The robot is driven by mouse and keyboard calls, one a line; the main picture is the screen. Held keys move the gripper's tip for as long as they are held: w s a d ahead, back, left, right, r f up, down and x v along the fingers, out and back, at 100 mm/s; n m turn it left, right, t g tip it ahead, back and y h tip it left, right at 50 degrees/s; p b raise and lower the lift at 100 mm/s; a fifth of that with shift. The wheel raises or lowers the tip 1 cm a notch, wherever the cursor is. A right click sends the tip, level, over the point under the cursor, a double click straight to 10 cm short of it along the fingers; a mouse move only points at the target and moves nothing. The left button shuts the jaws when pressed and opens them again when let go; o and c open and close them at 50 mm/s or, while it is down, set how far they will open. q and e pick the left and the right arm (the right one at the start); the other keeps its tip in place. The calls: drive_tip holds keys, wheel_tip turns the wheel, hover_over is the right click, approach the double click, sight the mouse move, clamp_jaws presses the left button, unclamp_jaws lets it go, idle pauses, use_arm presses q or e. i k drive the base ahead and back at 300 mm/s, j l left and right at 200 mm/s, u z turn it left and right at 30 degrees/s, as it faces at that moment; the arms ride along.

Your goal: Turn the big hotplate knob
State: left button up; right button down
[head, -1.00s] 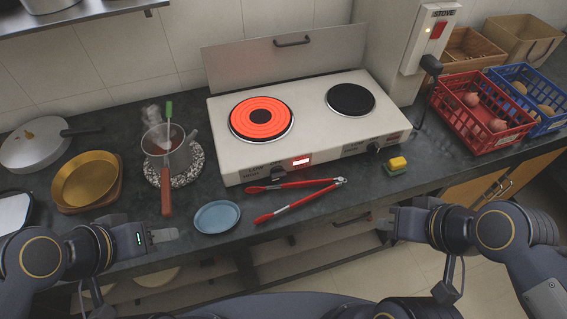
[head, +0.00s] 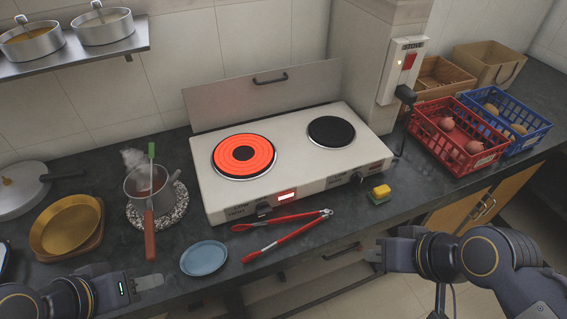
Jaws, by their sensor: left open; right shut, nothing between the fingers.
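The white double hotplate (head: 310,180) stands on the dark counter. Its big left plate (head: 244,157) glows red, and the smaller right plate (head: 331,132) is black. A dark knob (head: 263,209) sits on the front panel below the glowing plate, left of a lit red display (head: 286,196). A second dark knob (head: 357,178) is at the panel's right. My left gripper (head: 152,283) is open and empty at the front left, well away from the knobs. My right gripper (head: 373,254) is shut and empty in front of the counter's edge, apart from the knobs.
Red-handled tongs (head: 285,237) lie before the left knob, with a blue plate (head: 204,258) beside them. A pot (head: 147,181), a brass pan (head: 66,224) and a sponge (head: 380,193) are nearby. Red (head: 455,138) and blue (head: 510,122) crates stand at the right.

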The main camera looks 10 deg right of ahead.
sight(263, 208)
drive_tip(key=i+l+u, duration=0.2)
drive_tip(key=l, duration=0.8)
drive_tip(key=l+u, duration=0.2)
drive_tip(key=l, duration=0.75)
drive_tip(key=u, duration=1.25)
drive_tip(key=k, duration=0.05)
